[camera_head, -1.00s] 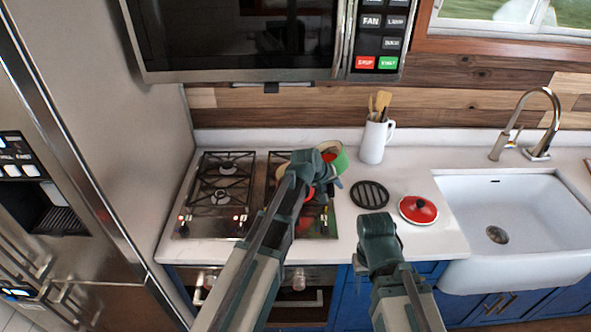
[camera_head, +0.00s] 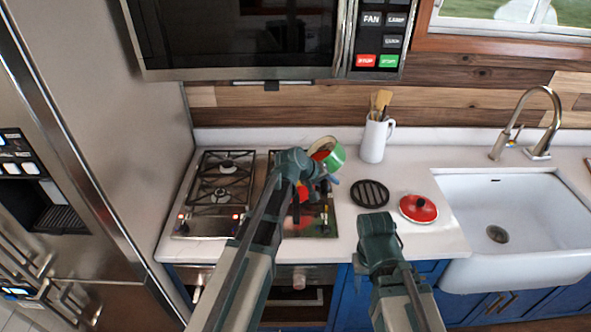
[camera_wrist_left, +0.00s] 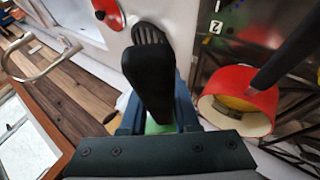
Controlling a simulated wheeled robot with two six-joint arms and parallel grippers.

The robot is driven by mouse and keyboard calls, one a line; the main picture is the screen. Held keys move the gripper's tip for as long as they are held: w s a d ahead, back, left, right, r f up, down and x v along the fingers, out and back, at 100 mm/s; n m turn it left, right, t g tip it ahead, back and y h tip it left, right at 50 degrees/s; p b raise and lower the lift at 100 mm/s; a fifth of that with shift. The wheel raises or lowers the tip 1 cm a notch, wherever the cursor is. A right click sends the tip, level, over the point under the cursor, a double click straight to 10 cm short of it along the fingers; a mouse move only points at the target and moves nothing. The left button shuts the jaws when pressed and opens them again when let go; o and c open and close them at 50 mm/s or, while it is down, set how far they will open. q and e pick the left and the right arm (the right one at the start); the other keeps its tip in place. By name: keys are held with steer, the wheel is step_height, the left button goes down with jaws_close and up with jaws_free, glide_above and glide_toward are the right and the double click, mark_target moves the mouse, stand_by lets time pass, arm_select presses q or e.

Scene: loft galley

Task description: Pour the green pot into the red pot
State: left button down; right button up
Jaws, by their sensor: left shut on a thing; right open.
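My left gripper (camera_head: 326,178) is shut on the green pot (camera_head: 337,156), which hangs tilted above the right side of the stove, its opening facing left. Something red shows at its mouth. The red pot (camera_head: 304,195) stands on the stove, mostly hidden by my left arm. In the left wrist view the red pot (camera_wrist_left: 215,82) shows its pale inside, a yellow-green bit in it and a dark handle. My right gripper (camera_head: 377,228) is open and empty over the counter's front edge.
A red lid (camera_head: 418,209) and a black trivet (camera_head: 370,194) lie on the counter right of the stove. A white utensil jug (camera_head: 373,142) stands behind, close to the green pot. The microwave (camera_head: 240,35) hangs above; the sink (camera_head: 520,215) is at right.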

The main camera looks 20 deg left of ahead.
arm_select(q)
steer(key=shift+s+a+r+t+h+b, duration=0.1)
steer(key=shift+a+r+t+h+b, duration=0.4)
steer(key=shift+h, duration=0.4)
stand_by(0.3)
steer(key=shift+b, duration=0.45)
steer(key=shift+s+a+f+n+t+h+b, duration=0.1)
steer(key=shift+a+f+n+t+h+b, duration=0.2)
steer(key=shift+h+b, duration=0.75)
steer(key=shift+s+a+f+n+t+h+b, duration=0.1)
steer(key=shift+a+f+n+t+h+b, duration=0.2)
steer(key=shift+b, duration=1.35)
steer(key=shift+a+r+n+t+h+b, duration=0.3)
steer(key=shift+r+t+h+b, duration=0.15)
steer(key=shift+h+b, duration=0.5)
steer(key=shift+s+a+r+n+t+h+b, duration=0.2)
steer(key=shift+a+h+b, duration=0.1)
steer(key=shift+a+b, duration=0.3)
steer(key=shift+s+a+r+n+t+h+b, duration=0.15)
steer(key=shift+a+h+b, duration=0.15)
steer(key=shift+a+b, duration=0.25)
steer(key=shift+s+a+r+n+t+h+b, duration=0.1)
steer(key=shift+a+r+n+t+h+b, duration=0.25)
steer(key=shift+b, duration=1)
